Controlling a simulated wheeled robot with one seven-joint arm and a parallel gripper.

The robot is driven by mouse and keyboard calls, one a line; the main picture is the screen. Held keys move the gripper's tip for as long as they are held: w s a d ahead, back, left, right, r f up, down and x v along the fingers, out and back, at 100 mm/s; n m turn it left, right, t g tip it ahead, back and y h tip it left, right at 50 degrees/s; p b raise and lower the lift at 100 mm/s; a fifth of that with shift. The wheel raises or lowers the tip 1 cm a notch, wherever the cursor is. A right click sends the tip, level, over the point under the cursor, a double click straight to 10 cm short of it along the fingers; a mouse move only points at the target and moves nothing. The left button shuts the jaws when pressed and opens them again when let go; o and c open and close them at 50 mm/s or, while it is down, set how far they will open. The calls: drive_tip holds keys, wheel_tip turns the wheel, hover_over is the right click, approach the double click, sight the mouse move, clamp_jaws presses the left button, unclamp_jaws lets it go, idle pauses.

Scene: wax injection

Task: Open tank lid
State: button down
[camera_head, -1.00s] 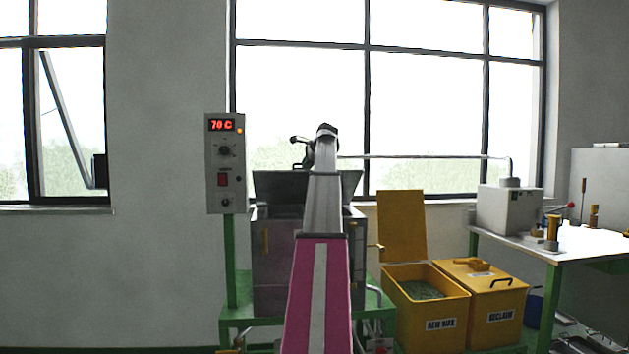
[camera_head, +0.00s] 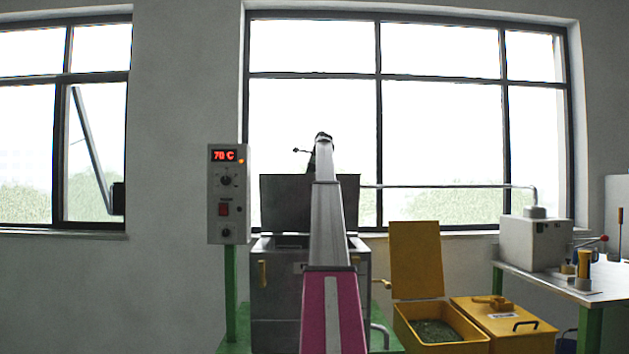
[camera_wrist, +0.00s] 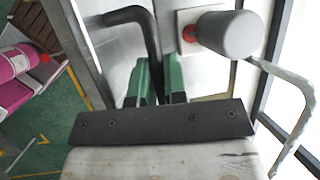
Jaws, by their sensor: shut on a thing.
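The tank (camera_head: 276,292) is a grey metal box behind my arm in the head view. Its lid (camera_head: 281,207) stands raised, close to upright, at the tank's back edge. My gripper (camera_wrist: 158,95) shows green fingers in the wrist view, shut on the dark bent lid handle (camera_wrist: 128,14). The grey lid metal (camera_wrist: 113,58) lies just beyond the fingers. In the head view my arm hides the lid's middle, and the fingers and their grip are not clear there.
A control box (camera_head: 228,194) reading 70 C stands left of the tank. An open yellow bin (camera_head: 440,343) and a closed yellow bin (camera_head: 505,322) are at right. A pipe (camera_head: 450,186) runs behind the lid to a grey machine (camera_head: 535,242) on a table.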

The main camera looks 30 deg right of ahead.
drive_tip(key=shift+w+d+g+y, duration=0.15)
drive_tip(key=shift+w+d+g, duration=0.3)
drive_tip(key=shift+w, duration=0.4)
drive_tip(key=shift+w+d+g+y, duration=0.15)
drive_tip(key=shift+w+d+g, duration=0.3)
drive_tip(key=shift+w, duration=0.35)
drive_tip(key=c, duration=1.2)
unclamp_jaws()
